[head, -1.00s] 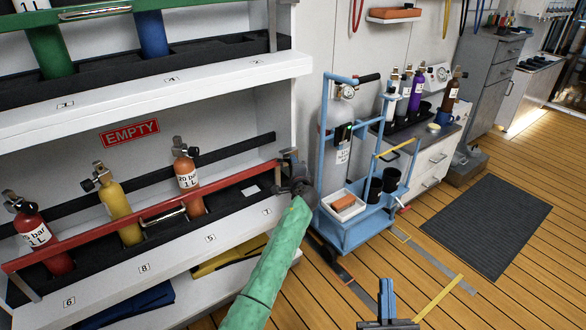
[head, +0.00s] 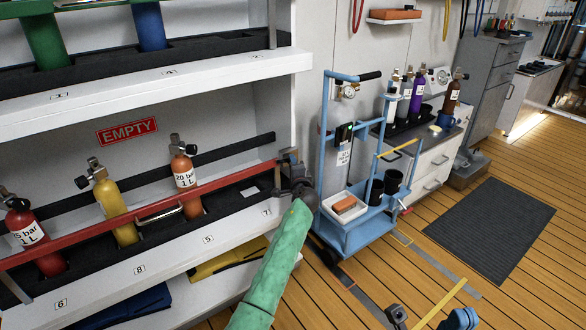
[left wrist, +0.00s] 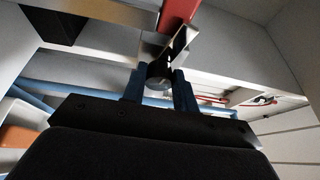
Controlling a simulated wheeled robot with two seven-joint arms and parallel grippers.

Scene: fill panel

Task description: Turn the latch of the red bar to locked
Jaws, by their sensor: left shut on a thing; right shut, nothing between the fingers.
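The red bar (head: 112,219) runs across the lower shelf in front of several bottles, and its end also shows in the left wrist view (left wrist: 178,14). At its right end is the grey metal latch (head: 289,157). In the left wrist view the latch (left wrist: 180,43) has a dark round knob (left wrist: 158,74) between my blue fingers. My left gripper (head: 294,180) is shut on this latch knob; the left wrist view shows the fingers on both sides (left wrist: 159,88). My right gripper (head: 461,318) is shut and empty at the bottom edge, mostly cut off. I cannot tell the latch's exact angle.
Red, yellow and orange bottles (head: 185,172) stand behind the bar in the white rack (head: 206,243). A blue trolley (head: 352,238) stands close to the right of my left gripper. The wooden floor around the dark mat (head: 490,229) is clear.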

